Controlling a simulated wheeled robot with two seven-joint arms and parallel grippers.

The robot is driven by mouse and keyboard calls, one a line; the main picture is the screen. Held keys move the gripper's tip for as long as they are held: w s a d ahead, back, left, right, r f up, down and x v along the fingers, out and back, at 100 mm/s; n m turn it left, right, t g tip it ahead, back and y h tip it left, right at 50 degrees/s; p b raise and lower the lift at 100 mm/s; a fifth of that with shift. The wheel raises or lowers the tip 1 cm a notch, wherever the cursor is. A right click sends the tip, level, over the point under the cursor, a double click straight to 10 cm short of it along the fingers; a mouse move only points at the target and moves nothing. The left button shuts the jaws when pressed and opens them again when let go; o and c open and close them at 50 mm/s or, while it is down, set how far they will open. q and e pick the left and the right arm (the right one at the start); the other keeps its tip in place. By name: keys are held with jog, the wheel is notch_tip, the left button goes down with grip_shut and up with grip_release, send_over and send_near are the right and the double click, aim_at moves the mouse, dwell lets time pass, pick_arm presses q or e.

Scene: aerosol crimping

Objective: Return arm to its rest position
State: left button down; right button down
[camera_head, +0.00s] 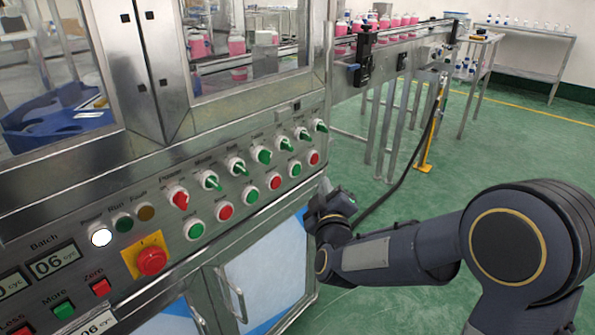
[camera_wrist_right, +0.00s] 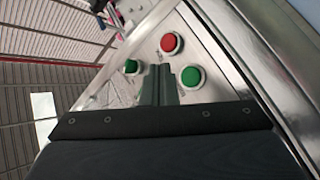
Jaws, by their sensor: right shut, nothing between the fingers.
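My right arm (camera_head: 400,252) reaches in from the right of the head view, in front of the machine's control panel. My right gripper (camera_head: 328,200) is at the panel's right end, its fingers mostly hidden behind the wrist. In the right wrist view its two dark fingers (camera_wrist_right: 160,84) are together and empty. I cannot tell whether the fingertips touch the panel. My left gripper is not in view.
The steel control panel (camera_head: 105,262) carries several knobs and buttons, a red emergency stop (camera_head: 151,261) and a lit white lamp (camera_head: 101,237). Door handles (camera_head: 236,298) stick out below. A conveyor (camera_head: 400,45) with pink bottles runs behind. Green floor (camera_head: 520,140) is open at right.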

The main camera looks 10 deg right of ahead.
jog(key=s+d+f+m+g+y, duration=0.1)
jog(key=s+f+m+g+y, duration=0.2)
jog(key=s, duration=0.8)
jog(key=s+d+f+m+g+y, duration=0.1)
jog(key=s+f+m+g, duration=0.3)
jog(key=s, duration=0.6)
jog(key=s+d+f+m+g+y, duration=0.1)
jog(key=s+m+g+y, duration=0.3)
jog(key=s, duration=0.7)
notch_tip(320, 180, up, 29)
jog(key=s+n+g+h+p, duration=0.1)
jog(key=g+p, duration=0.1)
jog(key=p, duration=2.7)
jog(key=shift+s+f+h, duration=0.2)
jog(key=shift+h, duration=0.1)
jog(key=shift+d, duration=0.1)
